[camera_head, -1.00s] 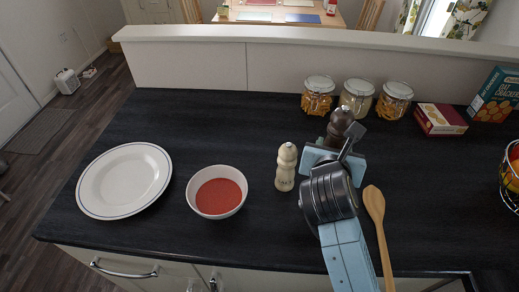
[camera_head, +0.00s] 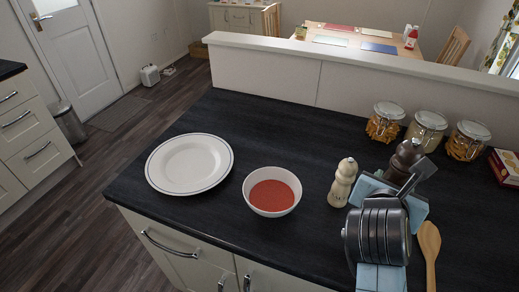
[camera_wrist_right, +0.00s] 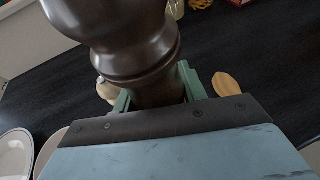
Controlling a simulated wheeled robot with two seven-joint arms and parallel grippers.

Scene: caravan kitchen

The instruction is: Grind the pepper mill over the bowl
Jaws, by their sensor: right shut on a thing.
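The dark brown pepper mill (camera_head: 405,156) stands upright on the black counter, partly hidden behind my right gripper (camera_head: 393,183). My right gripper is shut around the mill's body. In the right wrist view the mill (camera_wrist_right: 125,45) fills the top left, with green finger pads (camera_wrist_right: 190,85) at its narrow lower part. The white bowl (camera_head: 272,208) with red soup (camera_head: 271,195) stands to the left of the mill, near the counter's front edge. My left gripper is not in view.
A cream salt mill (camera_head: 343,182) stands between the bowl and my right gripper. A white plate (camera_head: 189,163) lies left of the bowl. A wooden spoon (camera_head: 430,250) lies right of my arm. Glass jars (camera_head: 427,130) stand behind. The counter behind the bowl is clear.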

